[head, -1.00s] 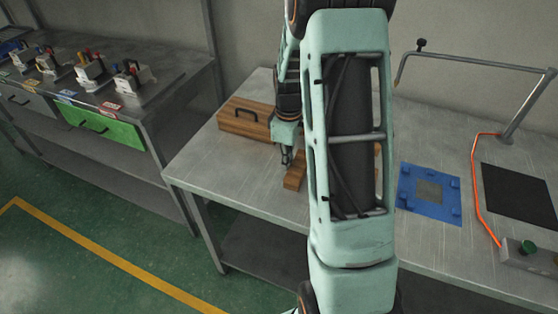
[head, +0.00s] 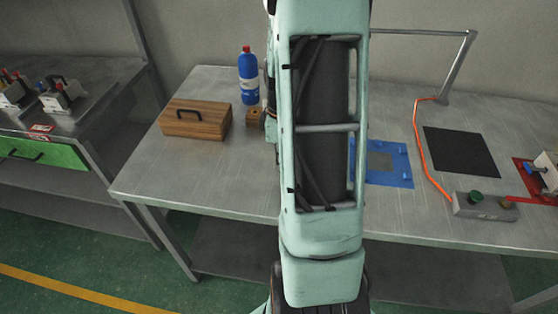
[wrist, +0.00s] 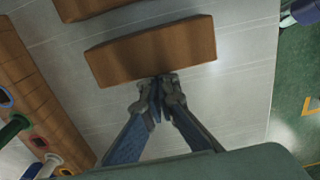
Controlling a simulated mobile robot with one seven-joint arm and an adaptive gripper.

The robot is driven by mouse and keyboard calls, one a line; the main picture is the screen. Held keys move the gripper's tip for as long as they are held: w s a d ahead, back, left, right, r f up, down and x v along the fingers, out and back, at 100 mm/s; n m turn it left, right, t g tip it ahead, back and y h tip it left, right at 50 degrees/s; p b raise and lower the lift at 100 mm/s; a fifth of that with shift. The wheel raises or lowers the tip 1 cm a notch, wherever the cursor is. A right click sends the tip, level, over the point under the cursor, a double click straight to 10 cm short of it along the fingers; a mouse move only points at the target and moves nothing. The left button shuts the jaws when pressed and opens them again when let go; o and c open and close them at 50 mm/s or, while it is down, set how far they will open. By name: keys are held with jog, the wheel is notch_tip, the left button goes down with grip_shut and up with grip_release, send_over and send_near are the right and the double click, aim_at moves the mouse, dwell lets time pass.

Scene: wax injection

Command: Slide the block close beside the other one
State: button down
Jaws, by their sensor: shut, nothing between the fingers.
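In the wrist view a plain wooden block (wrist: 150,50) lies across the upper middle of the table. A second wooden block (wrist: 90,8) shows in part at the top edge, with a narrow strip of table between the two. My gripper (wrist: 158,82) is shut and empty, its fingertips at the near long side of the first block. I cannot tell whether they touch it. In the head view my arm covers the middle of the table, and the gripper and both blocks are not clearly seen there.
On the metal table (head: 180,170) stand a lidded wooden box (head: 197,120), a blue bottle (head: 249,78) and a small wooden piece (head: 257,118).

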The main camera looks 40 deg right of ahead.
jog(key=w+a, duration=0.1)
jog(key=w+a+r, duration=0.1)
jog(key=w+a, duration=0.1)
notch_tip(320, 180, up, 9)
jog(key=shift+d, duration=0.15)
